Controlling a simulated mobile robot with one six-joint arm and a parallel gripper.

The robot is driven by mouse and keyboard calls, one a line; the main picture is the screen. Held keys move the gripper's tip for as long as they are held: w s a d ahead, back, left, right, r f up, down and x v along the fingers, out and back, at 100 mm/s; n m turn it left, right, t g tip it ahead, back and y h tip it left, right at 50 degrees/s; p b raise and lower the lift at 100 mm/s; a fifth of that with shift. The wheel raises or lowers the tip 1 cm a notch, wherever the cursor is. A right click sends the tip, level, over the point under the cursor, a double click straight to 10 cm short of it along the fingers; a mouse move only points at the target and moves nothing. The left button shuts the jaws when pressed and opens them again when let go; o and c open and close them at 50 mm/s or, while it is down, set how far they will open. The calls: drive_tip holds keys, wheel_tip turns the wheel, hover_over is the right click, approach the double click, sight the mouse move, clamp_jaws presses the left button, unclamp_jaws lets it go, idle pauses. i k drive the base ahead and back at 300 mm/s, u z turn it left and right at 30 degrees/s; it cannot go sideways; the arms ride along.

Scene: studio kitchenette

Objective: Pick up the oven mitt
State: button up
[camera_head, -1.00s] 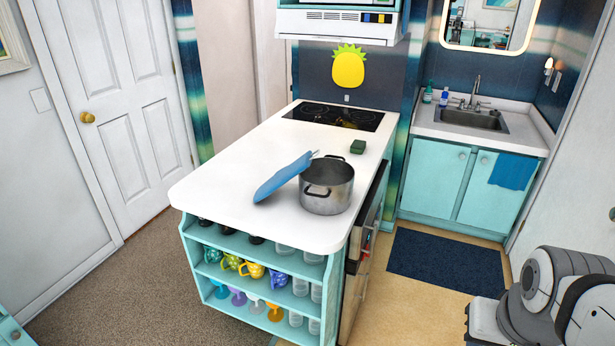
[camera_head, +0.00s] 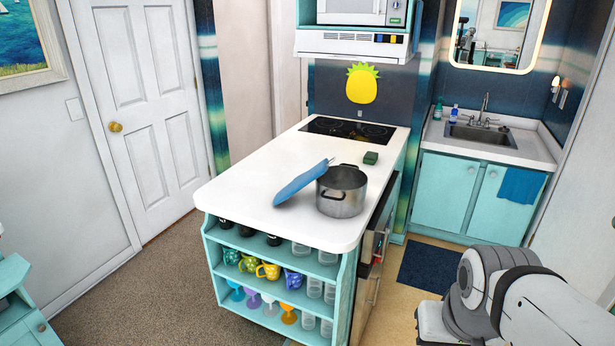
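A blue oven mitt (camera_head: 299,184) is on the white counter (camera_head: 238,187), to the left of a steel pot. It is tilted, with its upper right end raised near the pot's rim; I cannot tell whether it touches the pot. The lower right of the view shows part of my arm, apart from the counter. My gripper is not in view.
The steel pot (camera_head: 341,192) and a green sponge-like block (camera_head: 370,158) stand on the counter near its right edge. A black cooktop (camera_head: 347,131) is at the far end. Shelves below hold mugs (camera_head: 268,270) and glasses. Carpet (camera_head: 150,290) lies open on the left.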

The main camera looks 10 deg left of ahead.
sight(298, 183)
drive_tip(key=i, duration=1)
drive_tip(key=u, duration=0.05)
